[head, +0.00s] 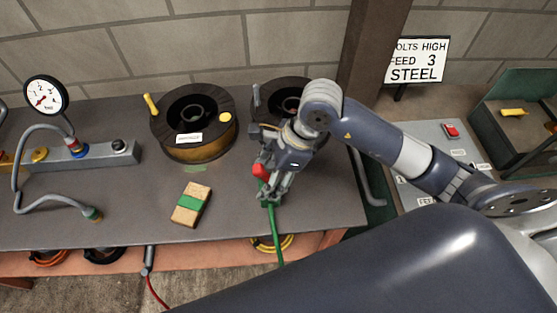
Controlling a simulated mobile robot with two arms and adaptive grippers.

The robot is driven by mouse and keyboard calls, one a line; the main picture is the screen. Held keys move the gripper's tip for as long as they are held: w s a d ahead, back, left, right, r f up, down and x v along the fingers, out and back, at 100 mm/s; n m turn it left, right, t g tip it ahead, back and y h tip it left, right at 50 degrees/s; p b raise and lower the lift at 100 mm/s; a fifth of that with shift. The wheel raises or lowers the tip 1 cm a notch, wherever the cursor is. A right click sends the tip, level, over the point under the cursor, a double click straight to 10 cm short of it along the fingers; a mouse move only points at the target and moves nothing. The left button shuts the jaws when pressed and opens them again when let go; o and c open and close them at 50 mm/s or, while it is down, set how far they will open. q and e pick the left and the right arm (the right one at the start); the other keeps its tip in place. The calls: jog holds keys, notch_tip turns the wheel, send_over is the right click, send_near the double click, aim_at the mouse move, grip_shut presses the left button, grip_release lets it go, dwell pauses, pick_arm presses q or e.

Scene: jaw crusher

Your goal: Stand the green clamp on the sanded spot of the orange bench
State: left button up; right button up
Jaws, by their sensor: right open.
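The green clamp (268,201) is at the front right of the bench, with a green cable (277,240) running down from it over the front edge. My right gripper (270,194) is open, pointing down right at the clamp, and its fingers partly hide it. I cannot tell whether they touch it. The bench has a dark grey top (120,205) and an orange front (200,259). I cannot clearly make out the sanded spot. My left gripper is not in view.
A wooden block with a green band (190,204) lies left of the clamp. Two wire spools (194,122) (286,97) stand behind. A red part (260,171) is beside my right gripper. A gauge (46,95) and hose stand at left.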

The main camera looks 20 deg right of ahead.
jog(key=v, duration=0.7)
jog(key=shift+r, duration=0.3)
jog(key=shift+s+d+f, duration=0.1)
jog(key=shift+s, duration=0.1)
